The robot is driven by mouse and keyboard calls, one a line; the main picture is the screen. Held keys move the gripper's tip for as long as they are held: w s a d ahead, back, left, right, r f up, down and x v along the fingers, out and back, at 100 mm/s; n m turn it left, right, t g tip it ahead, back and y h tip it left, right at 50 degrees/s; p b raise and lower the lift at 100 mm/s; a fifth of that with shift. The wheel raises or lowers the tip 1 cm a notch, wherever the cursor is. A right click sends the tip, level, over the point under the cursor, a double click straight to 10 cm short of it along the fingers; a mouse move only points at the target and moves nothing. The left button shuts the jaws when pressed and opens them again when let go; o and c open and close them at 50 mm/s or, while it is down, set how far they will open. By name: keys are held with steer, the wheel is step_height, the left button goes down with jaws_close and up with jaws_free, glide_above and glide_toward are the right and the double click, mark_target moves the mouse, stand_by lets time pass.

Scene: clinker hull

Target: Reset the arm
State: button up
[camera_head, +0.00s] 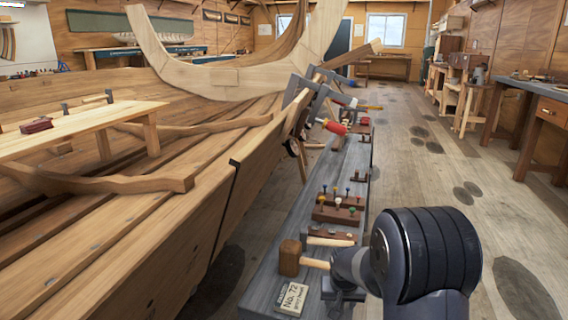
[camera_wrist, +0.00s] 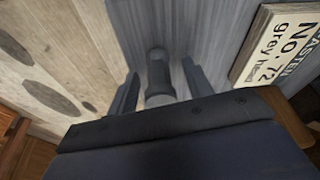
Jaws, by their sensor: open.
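My gripper (camera_head: 343,291) is low over the grey bench (camera_head: 262,290) beside the boat, partly hidden by my own arm in the head view. In the wrist view my gripper (camera_wrist: 160,68) has its two fingers apart, one on each side of a grey cylindrical metal piece (camera_wrist: 158,75). Gaps show between the piece and both fingers. The piece is hidden in the head view, and I cannot tell how it rests on the bench.
A cream "No. 72" label (camera_head: 291,298) and a wooden mallet (camera_head: 289,258) lie close left of my gripper. Racks of coloured-handled tools (camera_head: 338,208) stand further along the bench. The planked hull (camera_head: 190,240) is left; open floor (camera_head: 440,170) is right.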

steer(key=shift+r+p, duration=1.2)
steer(key=shift+r, duration=1)
steer(key=shift+f, duration=0.15)
